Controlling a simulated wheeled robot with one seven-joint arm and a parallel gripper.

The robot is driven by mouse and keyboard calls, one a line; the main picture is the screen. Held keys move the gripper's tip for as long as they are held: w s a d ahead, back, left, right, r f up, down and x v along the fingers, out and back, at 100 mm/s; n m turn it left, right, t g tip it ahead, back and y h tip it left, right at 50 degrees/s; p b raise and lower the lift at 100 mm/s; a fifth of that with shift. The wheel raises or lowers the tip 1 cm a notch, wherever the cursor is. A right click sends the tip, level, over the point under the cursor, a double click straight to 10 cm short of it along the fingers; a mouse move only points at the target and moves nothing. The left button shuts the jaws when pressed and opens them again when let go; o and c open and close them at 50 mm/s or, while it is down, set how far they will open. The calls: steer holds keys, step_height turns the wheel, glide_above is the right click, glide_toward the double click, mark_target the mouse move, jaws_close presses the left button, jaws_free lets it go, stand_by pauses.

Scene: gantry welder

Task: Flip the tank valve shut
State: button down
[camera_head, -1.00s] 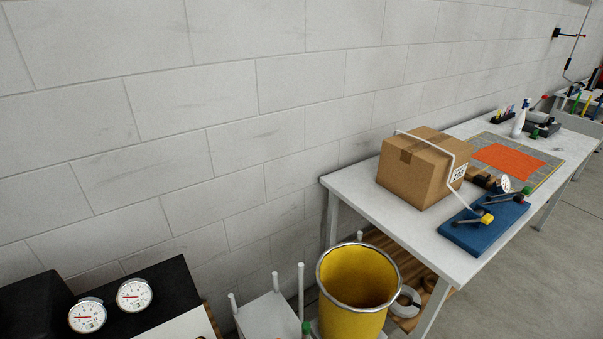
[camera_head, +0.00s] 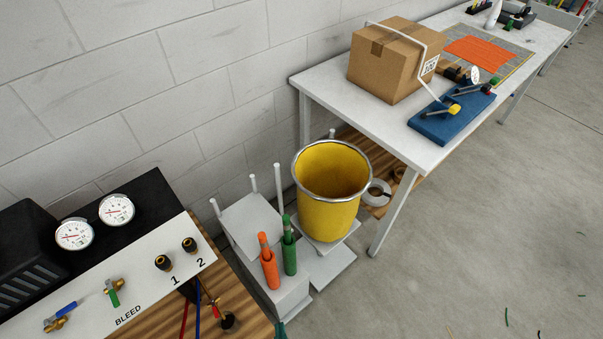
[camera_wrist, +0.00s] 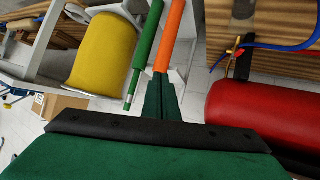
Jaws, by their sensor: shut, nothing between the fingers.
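A red cylinder, which looks like the tank (camera_wrist: 262,112), lies at the right of the wrist view. Above it is a small brass and orange fitting (camera_wrist: 236,50) with a blue hose; I cannot tell whether this is the tank valve or how its lever stands. My green gripper (camera_wrist: 160,82) is shut and empty, left of the tank and apart from it. A small teal tip, likely my gripper (camera_head: 281,329), shows at the bottom edge of the head view. The tank is not clearly visible there.
An orange stick (camera_head: 268,265) and a green stick (camera_head: 289,250) stand upright near a yellow bucket (camera_head: 325,215). A bleed panel (camera_head: 85,322) has a blue-handled valve (camera_head: 62,314) and a green-handled valve (camera_head: 112,292).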

steer(key=c, duration=2.1)
jaws_free()
steer(key=s+d+r+m+t, duration=0.1)
steer(key=s+r, duration=0.1)
steer(key=r, duration=0.2)
steer(key=s+d+r+m+t+h, duration=0.1)
steer(key=s+d+r, duration=0.1)
steer(key=r, duration=0.2)
steer(key=s+d+r+m+t+h, duration=0.1)
steer(key=s+d+r, duration=0.1)
steer(key=r, duration=0.2)
steer(key=shift+d+r+m+t, duration=0.25)
steer(key=shift+r+m+t, duration=0.05)
steer(key=shift+m+t, duration=0.1)
steer(key=o, duration=0.3)
steer(key=shift+r, duration=0.15)
